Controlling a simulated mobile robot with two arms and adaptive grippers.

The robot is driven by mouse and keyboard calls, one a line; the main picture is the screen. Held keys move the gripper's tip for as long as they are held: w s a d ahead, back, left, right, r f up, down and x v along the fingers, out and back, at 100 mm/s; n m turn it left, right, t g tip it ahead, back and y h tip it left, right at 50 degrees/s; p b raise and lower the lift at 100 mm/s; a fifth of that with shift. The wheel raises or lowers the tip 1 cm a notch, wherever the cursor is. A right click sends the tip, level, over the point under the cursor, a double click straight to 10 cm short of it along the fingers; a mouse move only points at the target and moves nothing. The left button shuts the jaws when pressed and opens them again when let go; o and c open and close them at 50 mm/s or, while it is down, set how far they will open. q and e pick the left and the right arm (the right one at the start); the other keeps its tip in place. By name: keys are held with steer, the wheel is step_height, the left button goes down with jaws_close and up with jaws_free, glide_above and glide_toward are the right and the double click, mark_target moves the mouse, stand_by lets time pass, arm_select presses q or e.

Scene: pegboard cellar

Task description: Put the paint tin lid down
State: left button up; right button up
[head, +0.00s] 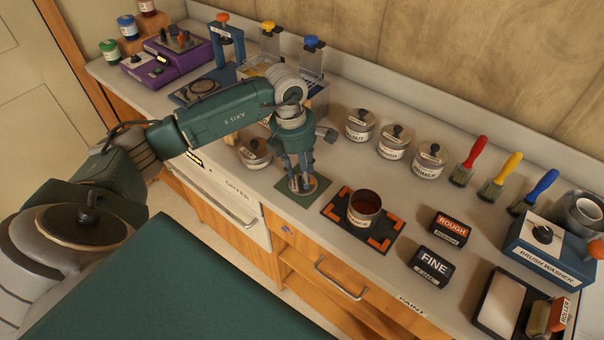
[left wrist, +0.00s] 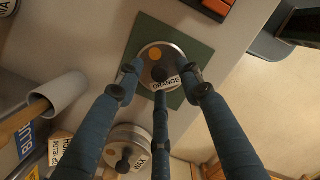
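The paint tin lid (left wrist: 163,57) is a round metal disc with a dark knob, an orange dot and an ORANGE label. It lies over the green square mat (head: 287,186), which also shows in the left wrist view (left wrist: 200,52). My left gripper (head: 301,183) points down over it. In the left wrist view its three fingers (left wrist: 161,80) are spread around the lid's knob, with tips near the rim. An open paint tin (head: 363,208) with orange-brown contents stands right of the mat. My right gripper is not in view.
The tin's black mat (head: 337,211) has orange corners. A lidded tin (head: 254,153) stands left of my gripper; several more stand behind. Brushes (head: 467,164), sanding blocks (head: 450,228) and a brush washer (head: 549,250) are to the right. A purple machine (head: 165,58) is far left.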

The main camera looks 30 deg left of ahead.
mark_target(298, 184)
arm_select(q)
step_height(298, 184, up, 11)
steer(key=s+b, duration=0.1)
steer(key=b, duration=0.2)
steer(key=shift+a, duration=0.45)
steer(key=shift+s+f, duration=0.1)
steer(key=shift+s, duration=0.05)
